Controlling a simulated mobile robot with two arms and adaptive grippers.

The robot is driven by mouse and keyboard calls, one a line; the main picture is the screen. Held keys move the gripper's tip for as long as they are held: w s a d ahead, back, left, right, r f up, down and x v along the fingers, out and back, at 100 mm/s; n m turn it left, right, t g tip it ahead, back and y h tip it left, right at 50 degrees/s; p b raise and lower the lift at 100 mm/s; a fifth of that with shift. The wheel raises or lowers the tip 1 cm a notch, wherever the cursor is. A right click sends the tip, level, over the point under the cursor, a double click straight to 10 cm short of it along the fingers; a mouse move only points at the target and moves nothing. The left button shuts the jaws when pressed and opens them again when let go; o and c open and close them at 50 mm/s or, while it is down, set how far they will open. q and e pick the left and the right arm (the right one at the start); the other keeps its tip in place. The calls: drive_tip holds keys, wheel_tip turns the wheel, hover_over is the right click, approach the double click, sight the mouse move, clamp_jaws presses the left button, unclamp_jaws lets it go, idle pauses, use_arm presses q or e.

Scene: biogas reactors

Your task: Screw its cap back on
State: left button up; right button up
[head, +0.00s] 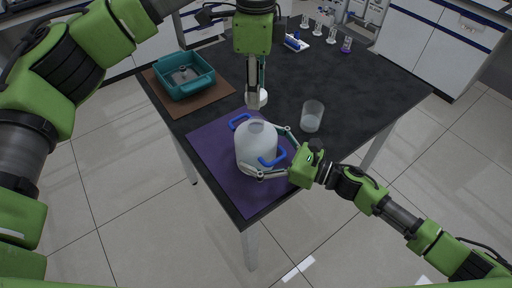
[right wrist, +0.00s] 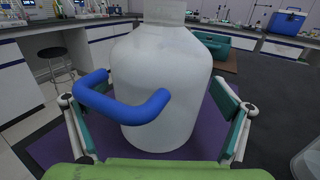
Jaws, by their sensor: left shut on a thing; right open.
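A large whitish translucent bottle (head: 256,150) with two blue handles stands upright on a purple mat (head: 207,142). Its neck at the top shows no cap. The bottle also fills the middle of the right wrist view (right wrist: 155,80), with one blue handle toward the camera. My left gripper (head: 258,92) points down and is shut on a small white cap (head: 263,98), held behind and above the bottle's neck in the head view. My right gripper (head: 264,151) is open, its fingers on either side of the bottle's body; whether they touch it I cannot tell.
A clear glass beaker (head: 312,116) stands right of the bottle on the black table (head: 375,85). A teal tray (head: 185,76) sits on a brown mat (head: 218,92) at the left. Several small flasks and a blue item (head: 293,41) stand at the back.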

drive_tip(key=shift+c, duration=0.3)
drive_tip(key=c, duration=1.6)
use_arm(q)
hover_over(255, 122)
drive_tip(key=shift+f, duration=2.5)
use_arm(e)
drive_tip(key=shift+c, duration=0.2)
use_arm(q)
drive_tip(key=shift+f, duration=0.15)
drive_tip(key=shift+f, duration=0.75)
drive_tip(key=shift+f, duration=0.6)
